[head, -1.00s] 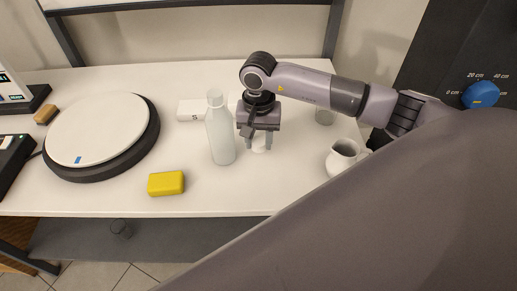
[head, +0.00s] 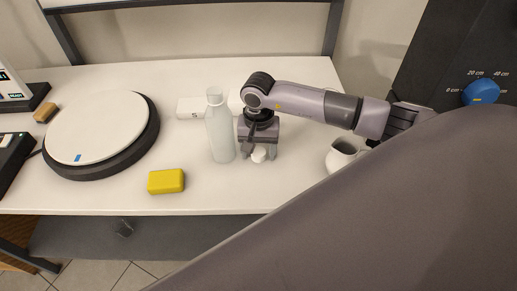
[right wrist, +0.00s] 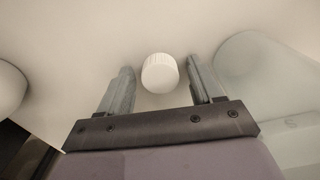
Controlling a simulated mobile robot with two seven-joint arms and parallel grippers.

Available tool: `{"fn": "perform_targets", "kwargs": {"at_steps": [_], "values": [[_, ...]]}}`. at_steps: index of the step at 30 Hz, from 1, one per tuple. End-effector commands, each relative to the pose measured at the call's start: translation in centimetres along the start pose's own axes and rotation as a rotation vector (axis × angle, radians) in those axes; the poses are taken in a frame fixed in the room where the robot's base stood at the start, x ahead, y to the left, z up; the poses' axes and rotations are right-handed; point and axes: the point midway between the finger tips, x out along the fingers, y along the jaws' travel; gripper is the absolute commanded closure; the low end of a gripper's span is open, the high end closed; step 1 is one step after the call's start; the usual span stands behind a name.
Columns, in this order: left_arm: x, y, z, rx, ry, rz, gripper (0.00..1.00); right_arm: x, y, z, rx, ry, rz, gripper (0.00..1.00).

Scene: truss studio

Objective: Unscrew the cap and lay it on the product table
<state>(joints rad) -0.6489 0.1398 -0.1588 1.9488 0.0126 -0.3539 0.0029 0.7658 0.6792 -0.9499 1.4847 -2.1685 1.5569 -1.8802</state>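A tall frosted bottle (head: 220,132) stands upright on the white product table (head: 100,200). A small white ribbed cap (head: 259,155) is on the tabletop to the right of the bottle, apart from it. My right gripper (head: 259,152) is over the cap, its fingers pointing down. In the right wrist view the cap (right wrist: 160,73) lies between the two fingertips (right wrist: 161,83), with a gap on both sides, so the gripper is open. The pale translucent bottle also shows at the right of that view (right wrist: 262,75). My left gripper is not in view.
A white round turntable (head: 100,130) with a dark rim stands at the left. A yellow block (head: 166,181) lies near the front edge. A white box (head: 189,108) lies behind the bottle. A white jug (head: 340,157) stands at the right. The front middle of the table is clear.

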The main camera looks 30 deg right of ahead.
Motion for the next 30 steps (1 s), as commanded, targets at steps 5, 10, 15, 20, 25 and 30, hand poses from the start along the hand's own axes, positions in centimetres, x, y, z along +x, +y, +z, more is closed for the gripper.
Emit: {"fn": "perform_targets", "kwargs": {"at_steps": [5,10,15,20,25,30], "values": [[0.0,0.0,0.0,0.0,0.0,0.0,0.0,0.0,0.0,0.0,0.0,-0.001,0.001,0.35],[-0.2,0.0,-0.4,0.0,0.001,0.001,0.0,-0.8,-0.1,0.0,0.0,0.001,-0.002,0.35],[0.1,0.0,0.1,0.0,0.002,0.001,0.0,-4.0,-0.1,-0.1,-0.001,0.005,-0.004,0.35],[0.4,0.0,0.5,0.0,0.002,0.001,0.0,-7.6,0.0,-0.1,-0.001,0.005,-0.003,0.35],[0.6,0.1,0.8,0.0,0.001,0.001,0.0,-10.6,0.0,-0.1,0.0,0.003,-0.001,0.35],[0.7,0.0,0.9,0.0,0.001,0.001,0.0,-12.1,0.0,0.0,-0.001,0.0,0.0,0.35]]}}
